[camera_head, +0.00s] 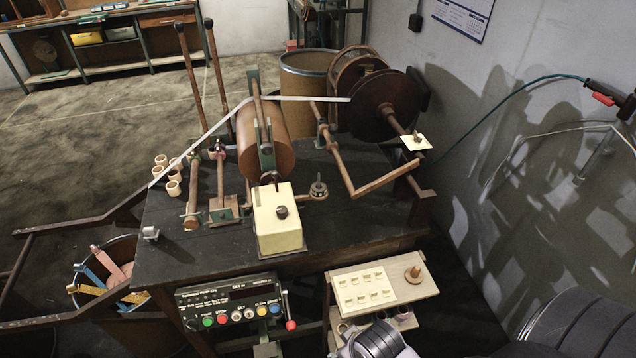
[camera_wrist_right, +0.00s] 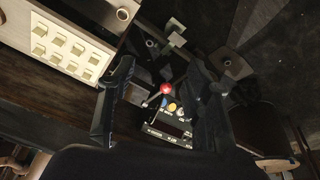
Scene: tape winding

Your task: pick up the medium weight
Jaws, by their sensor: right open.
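I cannot tell for certain which piece is the medium weight. Candidates in the head view are a small stacked metal piece (camera_head: 318,190) on the bench beside the cream box and a small grey metal piece (camera_head: 151,233) at the bench's left front corner. Round pieces (camera_head: 402,316) also sit on the low shelf under the cream tray, partly hidden. My right gripper (camera_wrist_right: 161,66) is open and empty in the right wrist view, its two dark fingers apart above the control box (camera_wrist_right: 170,122). My left gripper is not in view.
The dark bench (camera_head: 190,265) carries the winding drum (camera_head: 265,140), a crank (camera_head: 375,187) and several wooden rings (camera_head: 172,170). The control panel (camera_head: 232,303) has a red-knobbed lever. The cream slotted tray (camera_head: 363,288) stands right of it. A bin of coloured sticks (camera_head: 105,270) is left.

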